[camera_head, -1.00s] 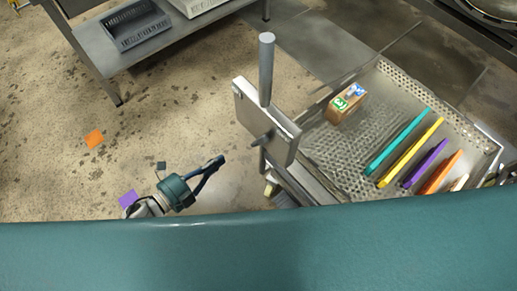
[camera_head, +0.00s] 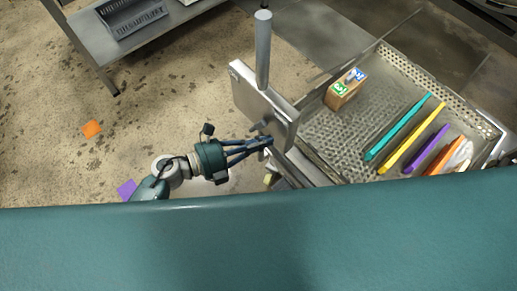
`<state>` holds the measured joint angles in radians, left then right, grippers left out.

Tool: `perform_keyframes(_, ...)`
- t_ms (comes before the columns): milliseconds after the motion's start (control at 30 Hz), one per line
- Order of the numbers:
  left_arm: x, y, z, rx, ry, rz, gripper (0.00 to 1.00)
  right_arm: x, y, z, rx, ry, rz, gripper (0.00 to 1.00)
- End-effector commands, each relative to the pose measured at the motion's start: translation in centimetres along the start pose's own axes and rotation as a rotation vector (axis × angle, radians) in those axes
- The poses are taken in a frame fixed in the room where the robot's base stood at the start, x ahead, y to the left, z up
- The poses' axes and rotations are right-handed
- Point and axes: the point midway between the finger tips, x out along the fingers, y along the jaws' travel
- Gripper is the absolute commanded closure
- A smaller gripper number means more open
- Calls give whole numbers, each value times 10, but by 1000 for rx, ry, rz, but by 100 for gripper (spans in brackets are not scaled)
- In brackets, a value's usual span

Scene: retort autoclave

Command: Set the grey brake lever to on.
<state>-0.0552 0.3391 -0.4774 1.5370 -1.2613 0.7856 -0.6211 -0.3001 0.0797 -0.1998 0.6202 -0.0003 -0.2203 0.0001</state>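A light grey plate (camera_head: 248,93) stands upright at the near end of the cart, with a thick grey post (camera_head: 263,45) rising above it. A small grey lever (camera_head: 262,127) sticks out from the plate's lower front; I take it for the brake lever. Its markings cannot be read. My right gripper is not in view.
A perforated metal tray (camera_head: 478,119) lies right of the plate, holding a small brown box (camera_head: 345,90) and several coloured strips. A grey table (camera_head: 88,45) with a dark rack (camera_head: 131,17) stands at the upper left.

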Motion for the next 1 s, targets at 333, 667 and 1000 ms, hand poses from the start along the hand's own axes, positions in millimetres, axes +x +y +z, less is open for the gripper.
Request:
perform_keyframes(333, -6, 0, 15, -3, 3, -1, 100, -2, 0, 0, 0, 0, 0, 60)
perform_keyframes(667, -6, 0, 16, -9, 2, -4, 100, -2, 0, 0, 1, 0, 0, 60)
perform_keyframes(1000, -8, -1, 21, -67, 2, -24, 100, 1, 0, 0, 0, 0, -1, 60)
